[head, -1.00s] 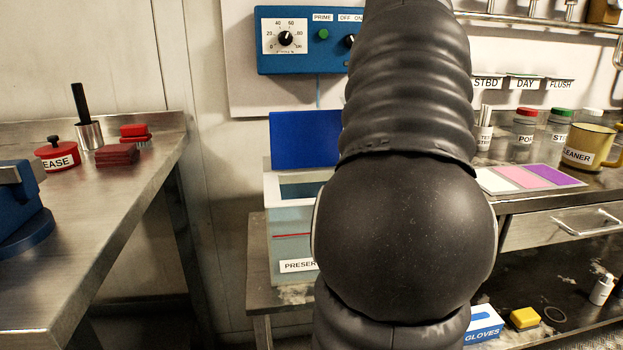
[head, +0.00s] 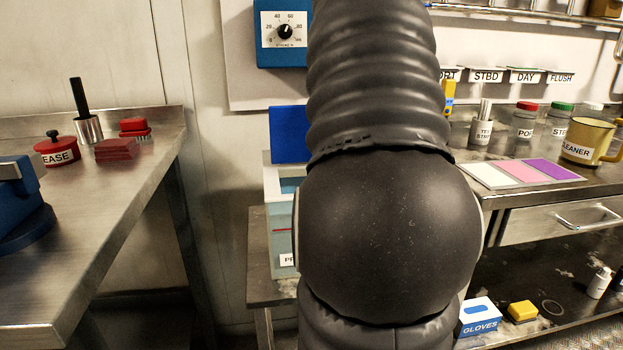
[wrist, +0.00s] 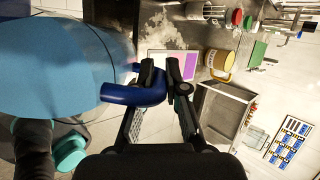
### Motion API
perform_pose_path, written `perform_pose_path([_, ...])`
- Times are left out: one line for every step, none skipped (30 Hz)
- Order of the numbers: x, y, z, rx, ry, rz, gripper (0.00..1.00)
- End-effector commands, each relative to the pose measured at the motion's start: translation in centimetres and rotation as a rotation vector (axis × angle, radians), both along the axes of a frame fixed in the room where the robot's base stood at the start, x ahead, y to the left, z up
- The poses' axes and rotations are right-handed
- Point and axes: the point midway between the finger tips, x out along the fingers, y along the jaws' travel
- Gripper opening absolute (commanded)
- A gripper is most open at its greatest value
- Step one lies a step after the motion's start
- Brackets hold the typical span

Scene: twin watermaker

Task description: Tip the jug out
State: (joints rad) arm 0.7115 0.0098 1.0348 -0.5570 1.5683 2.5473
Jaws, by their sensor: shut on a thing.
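In the wrist view a large pale blue body (wrist: 60,70), which looks like the jug, fills the left side. A dark blue handle (wrist: 118,94) runs from it to my gripper (wrist: 166,70). My gripper is shut on this handle. The jug's mouth and any contents cannot be made out. In the head view my dark arm fills the middle and hides the gripper and jug.
A clear tank (head: 282,243) with a raised blue lid (head: 288,134) stands behind my arm, partly hidden. A yellow CLEANER mug (head: 588,141) and jars stand on the right bench. The left bench (head: 110,205) holds red items and a blue device.

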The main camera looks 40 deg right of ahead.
Motion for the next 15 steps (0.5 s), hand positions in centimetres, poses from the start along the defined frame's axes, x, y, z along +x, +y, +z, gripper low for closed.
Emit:
perform_pose_path([0.1, 0.1, 0.1, -0.011, 0.004, 0.002, 0.00])
perform_pose_path([0.1, 0.1, 0.1, -0.016, 0.008, 0.001, 0.00])
perform_pose_path([0.1, 0.2, 0.1, -0.022, 0.012, 0.001, 0.00])
perform_pose_path([0.1, 0.2, 0.1, -0.027, 0.015, 0.001, 0.00])
perform_pose_path([0.1, 0.3, 0.3, -0.032, 0.019, 0.001, 0.00])
perform_pose_path([0.2, 0.3, 0.4, -0.038, 0.023, 0.001, 0.00])
perform_pose_path([0.2, 0.3, 0.5, -0.043, 0.027, 0.002, 0.00])
perform_pose_path([0.2, 0.4, 0.6, -0.048, 0.030, 0.002, 0.00])
perform_pose_path([0.3, 0.4, 0.7, -0.055, 0.036, 0.001, 0.00])
perform_pose_path([0.3, 0.4, 0.8, -0.059, 0.039, 0.001, 0.00])
perform_pose_path([0.3, 0.5, 0.8, -0.063, 0.042, 0.001, 0.00])
perform_pose_path([0.3, 0.5, 0.9, -0.070, 0.047, 0.001, 0.00])
perform_pose_path([0.3, 0.5, 1.0, -0.075, 0.050, 0.001, 0.00])
perform_pose_path([0.4, 0.6, 1.1, -0.079, 0.053, 0.002, 0.00])
perform_pose_path([0.4, 0.6, 1.1, -0.085, 0.057, 0.002, 0.00])
